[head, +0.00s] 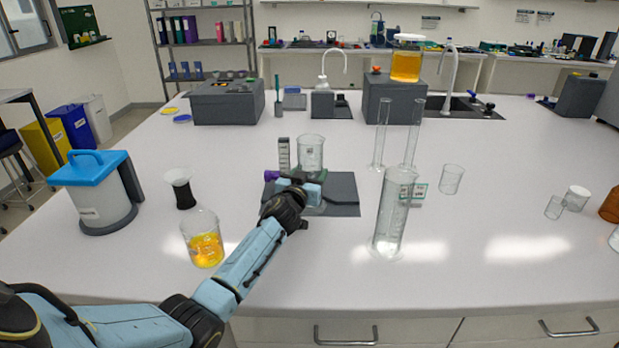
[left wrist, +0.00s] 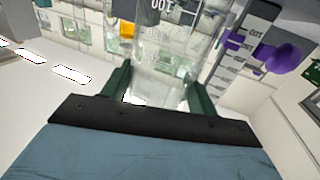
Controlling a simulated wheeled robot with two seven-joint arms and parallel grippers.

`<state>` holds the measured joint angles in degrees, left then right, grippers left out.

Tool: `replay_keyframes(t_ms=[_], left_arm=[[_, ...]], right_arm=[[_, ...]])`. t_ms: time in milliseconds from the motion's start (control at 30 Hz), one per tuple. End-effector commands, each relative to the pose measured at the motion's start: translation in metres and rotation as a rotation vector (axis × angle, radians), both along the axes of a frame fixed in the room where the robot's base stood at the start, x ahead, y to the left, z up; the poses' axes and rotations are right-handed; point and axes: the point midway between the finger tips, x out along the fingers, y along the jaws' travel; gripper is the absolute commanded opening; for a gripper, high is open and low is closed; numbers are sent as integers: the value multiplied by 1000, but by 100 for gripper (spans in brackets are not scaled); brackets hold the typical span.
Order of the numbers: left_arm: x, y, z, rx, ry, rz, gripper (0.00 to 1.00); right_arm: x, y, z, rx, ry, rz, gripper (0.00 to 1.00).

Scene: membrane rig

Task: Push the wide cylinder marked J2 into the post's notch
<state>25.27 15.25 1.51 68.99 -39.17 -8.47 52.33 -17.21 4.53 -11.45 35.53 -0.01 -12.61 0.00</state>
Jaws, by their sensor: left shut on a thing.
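A wide clear graduated cylinder (head: 311,150) stands upright over the dark grey base plate (head: 343,190) in the head view. My left gripper (head: 311,188) is shut on its lower part. In the left wrist view the clear cylinder (left wrist: 165,45) sits between the two dark green fingers (left wrist: 157,88). A J2 mark cannot be read on it. The post (head: 284,155), with a printed scale and a purple knob (head: 270,176), stands just left of the cylinder in the head view. The post (left wrist: 240,50) is to the right in the left wrist view. The notch cannot be made out. My right gripper is not in view.
A tall graduated cylinder (head: 391,220) stands right of the plate, with two thin ones (head: 412,135) behind. A beaker of orange liquid (head: 203,245) and a black-based flask (head: 181,190) stand left of my arm.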

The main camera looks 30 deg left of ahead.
Motion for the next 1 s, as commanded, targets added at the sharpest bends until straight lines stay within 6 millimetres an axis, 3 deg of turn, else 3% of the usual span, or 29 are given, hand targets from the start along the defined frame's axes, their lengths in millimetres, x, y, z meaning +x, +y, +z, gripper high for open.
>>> replay_keyframes(t_ms=[300,333,500,833,1000], left_arm=[[0,0,0,-1,1,0,27],[0,0,-1,-1,1,0,63],[0,0,0,0,1,0,84],[-2,0,-1,0,1,0,84],[-17,-4,0,0,2,0,84]], right_arm=[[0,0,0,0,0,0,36],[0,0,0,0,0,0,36],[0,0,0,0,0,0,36],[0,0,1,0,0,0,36],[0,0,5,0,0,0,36]])
